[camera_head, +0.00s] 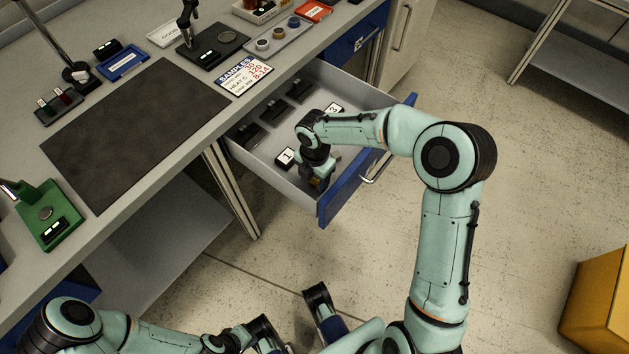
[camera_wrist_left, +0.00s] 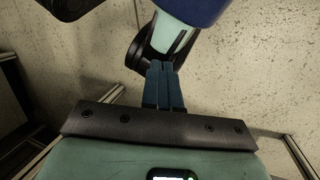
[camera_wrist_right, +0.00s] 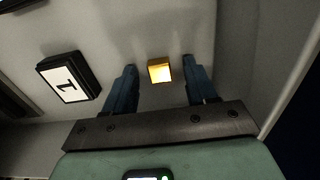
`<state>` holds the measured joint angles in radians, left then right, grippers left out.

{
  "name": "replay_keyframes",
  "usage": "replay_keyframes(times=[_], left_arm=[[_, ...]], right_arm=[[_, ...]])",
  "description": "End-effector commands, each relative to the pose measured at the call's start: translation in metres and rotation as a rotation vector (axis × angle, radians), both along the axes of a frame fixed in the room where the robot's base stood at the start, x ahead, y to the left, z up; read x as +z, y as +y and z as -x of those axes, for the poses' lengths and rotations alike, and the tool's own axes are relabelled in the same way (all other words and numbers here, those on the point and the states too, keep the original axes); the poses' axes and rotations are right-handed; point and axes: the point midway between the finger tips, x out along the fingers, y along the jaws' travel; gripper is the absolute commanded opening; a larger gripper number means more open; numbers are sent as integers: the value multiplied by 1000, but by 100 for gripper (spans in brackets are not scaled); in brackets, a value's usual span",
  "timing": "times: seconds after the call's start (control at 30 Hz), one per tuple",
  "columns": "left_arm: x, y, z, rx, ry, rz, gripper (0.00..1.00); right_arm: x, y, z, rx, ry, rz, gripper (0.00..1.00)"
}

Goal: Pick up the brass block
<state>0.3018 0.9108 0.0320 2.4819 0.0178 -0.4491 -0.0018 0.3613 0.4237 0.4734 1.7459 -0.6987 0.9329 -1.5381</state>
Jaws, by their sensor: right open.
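The brass block (camera_wrist_right: 160,70) is a small shiny yellow block on the light floor of the open drawer (camera_head: 343,89). A bit of the block also shows in the head view (camera_head: 317,183), mostly hidden by my right gripper. My right gripper (camera_wrist_right: 160,68) points down into the drawer near its front. Its blue fingers are open, one on each side of the block, with a gap on both sides. My left gripper (camera_wrist_left: 163,68) is away from the drawer; its fingers are together and nothing shows between them.
A black block labelled 1 (camera_wrist_right: 68,78) stands left of my right fingers; a label 3 (camera_head: 333,109) and several black holders lie further back. The blue drawer front (camera_head: 350,190) and side walls are close around the gripper. A dark mat (camera_head: 137,130) covers part of the bench.

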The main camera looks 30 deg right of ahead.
Motion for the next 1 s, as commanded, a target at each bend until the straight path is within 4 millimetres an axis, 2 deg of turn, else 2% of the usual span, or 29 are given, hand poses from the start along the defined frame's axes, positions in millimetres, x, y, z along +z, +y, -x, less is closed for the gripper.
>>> replay_keyframes(times=[0.03,0.17,0.2,0.47,0.63,0.77,1.0], left_arm=[[0,0,0,0,0,0,0],[0,0,0,0,0,0,0],[0,0,0,0,0,0,0],[0,0,0,0,0,0,0],[5,-1,4,-4,9,4,0],[13,-3,9,-9,26,10,0],[26,-3,15,-13,46,13,0]], right_arm=[[0,0,0,0,0,0,47],[1,0,0,0,0,0,4],[1,0,0,0,0,0,0],[2,0,0,0,-1,0,0],[17,0,-1,0,-3,1,0],[47,0,-1,-1,-6,1,0],[118,0,-1,-1,-7,0,0]])
